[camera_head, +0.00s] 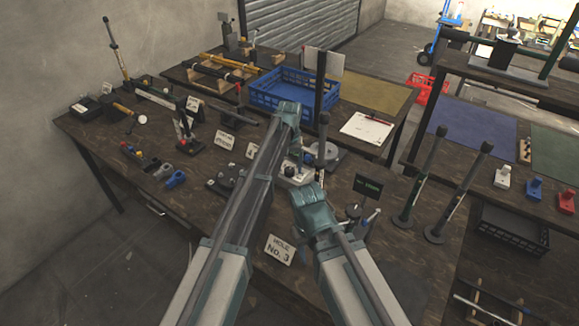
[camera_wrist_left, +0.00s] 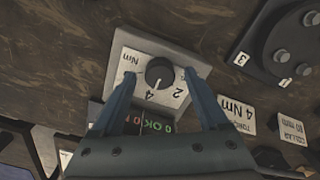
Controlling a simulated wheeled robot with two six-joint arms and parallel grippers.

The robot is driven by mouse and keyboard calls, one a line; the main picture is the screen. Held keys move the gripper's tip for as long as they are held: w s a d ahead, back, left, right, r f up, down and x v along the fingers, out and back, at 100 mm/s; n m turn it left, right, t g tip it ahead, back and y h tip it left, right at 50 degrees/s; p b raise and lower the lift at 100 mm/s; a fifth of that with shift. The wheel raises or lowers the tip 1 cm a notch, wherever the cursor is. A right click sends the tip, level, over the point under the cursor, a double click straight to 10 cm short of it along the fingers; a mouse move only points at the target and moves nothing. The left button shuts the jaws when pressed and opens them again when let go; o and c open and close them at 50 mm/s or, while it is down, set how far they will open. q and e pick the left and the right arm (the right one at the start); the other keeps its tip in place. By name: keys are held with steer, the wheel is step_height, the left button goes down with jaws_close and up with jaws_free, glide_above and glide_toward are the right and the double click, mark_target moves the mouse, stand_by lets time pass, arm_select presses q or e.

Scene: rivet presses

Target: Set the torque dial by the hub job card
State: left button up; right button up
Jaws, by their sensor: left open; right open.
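The torque dial is a black knob (camera_wrist_left: 160,72) on a pale plate (camera_wrist_left: 122,65) marked Nm, 2 and 4, seen upside down in the left wrist view. Its white pointer aims close to the 4. My left gripper (camera_wrist_left: 159,78) is open, with one finger on each side of the knob; contact cannot be told. In the head view the dial box (camera_head: 293,174) is partly hidden by my arms. My left gripper (camera_head: 294,150) is over it. My right gripper (camera_head: 311,199) is just in front, its fingertips unclear. A card (camera_wrist_left: 236,116) reads Torque 4 Nm. I cannot tell which card is the hub's.
A card (camera_head: 280,249) reading HOLE No. 3 stands in front. A dark block with studs (camera_wrist_left: 283,45) and a COLLAR 80 mm card (camera_wrist_left: 291,130) lie beside the dial. A blue crate (camera_head: 268,96) and clipboard (camera_head: 367,127) are behind. Upright tools (camera_head: 407,215) stand right.

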mark_target(290, 169)
arm_select(q)
step_height(290, 169, up, 14)
steer(key=p, duration=1.3)
steer(key=shift+f, duration=0.25)
steer(key=s+a+r+m+p, duration=0.1)
steer(key=s+a, duration=0.2)
steer(key=s, duration=1.4)
steer(key=s+a+r+m+y+p, duration=0.1)
steer(key=s+a, duration=0.2)
steer(key=s, duration=1.4)
steer(key=shift+s+r, duration=0.15)
steer(key=shift+r, duration=0.05)
